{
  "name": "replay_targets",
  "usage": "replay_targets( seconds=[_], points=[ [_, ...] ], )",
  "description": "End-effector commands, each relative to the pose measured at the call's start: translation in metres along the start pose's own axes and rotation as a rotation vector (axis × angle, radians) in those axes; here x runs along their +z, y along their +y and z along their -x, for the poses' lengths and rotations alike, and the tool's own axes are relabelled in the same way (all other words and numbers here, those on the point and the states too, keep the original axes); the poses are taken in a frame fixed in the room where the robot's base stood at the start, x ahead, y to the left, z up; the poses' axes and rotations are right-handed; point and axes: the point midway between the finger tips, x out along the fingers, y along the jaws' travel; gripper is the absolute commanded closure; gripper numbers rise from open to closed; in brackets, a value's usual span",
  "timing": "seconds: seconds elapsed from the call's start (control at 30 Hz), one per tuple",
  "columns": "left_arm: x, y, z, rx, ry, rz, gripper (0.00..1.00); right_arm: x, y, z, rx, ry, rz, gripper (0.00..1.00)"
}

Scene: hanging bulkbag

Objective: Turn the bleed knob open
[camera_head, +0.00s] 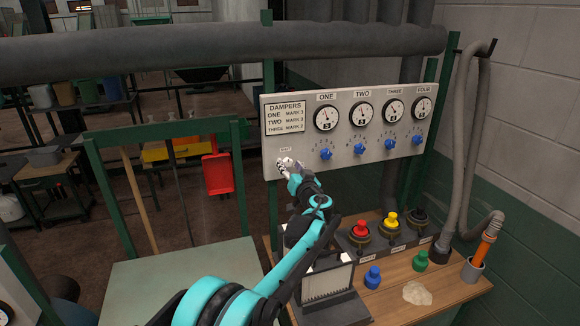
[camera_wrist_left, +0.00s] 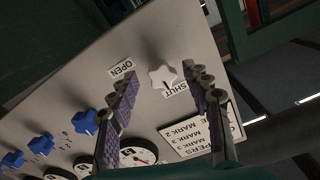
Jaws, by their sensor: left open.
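The bleed knob (camera_wrist_left: 162,76) is a white star-shaped knob on the grey damper panel (camera_wrist_left: 75,85). A dark mark on it points toward the SHUT label (camera_wrist_left: 176,89); the OPEN label (camera_wrist_left: 122,69) is on its other side. My left gripper (camera_wrist_left: 161,80) is open, with its two purple-padded fingers on either side of the knob in the wrist view. I cannot tell whether they touch it. In the head view my left gripper (camera_head: 290,168) is at the panel's lower left and mostly hides the knob. My right gripper is not in view.
The panel also carries several dials (camera_head: 361,112) and blue knobs (camera_head: 359,149) to the right. Below, a wooden bench (camera_head: 390,297) holds red (camera_head: 361,230), yellow and black knobs, a green knob (camera_head: 421,260) and a grey hose. A green frame (camera_head: 160,130) stands to the left.

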Motion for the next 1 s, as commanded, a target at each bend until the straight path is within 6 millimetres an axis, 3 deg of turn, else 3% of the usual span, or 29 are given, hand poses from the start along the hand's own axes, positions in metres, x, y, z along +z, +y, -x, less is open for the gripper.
replay_targets(
  seconds=[0.37,0.53,1.0],
  points=[
    [0.0000,-0.0008,-0.0076,-0.001,-0.001,0.000,0.54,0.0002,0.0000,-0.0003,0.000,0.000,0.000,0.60],
    [0.0000,-0.0008,-0.0074,-0.001,-0.001,0.000,0.99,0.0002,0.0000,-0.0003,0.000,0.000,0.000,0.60],
    [-0.0005,-0.0007,-0.0074,-0.001,-0.001,-0.072,1.00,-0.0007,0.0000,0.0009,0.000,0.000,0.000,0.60]
  ],
)
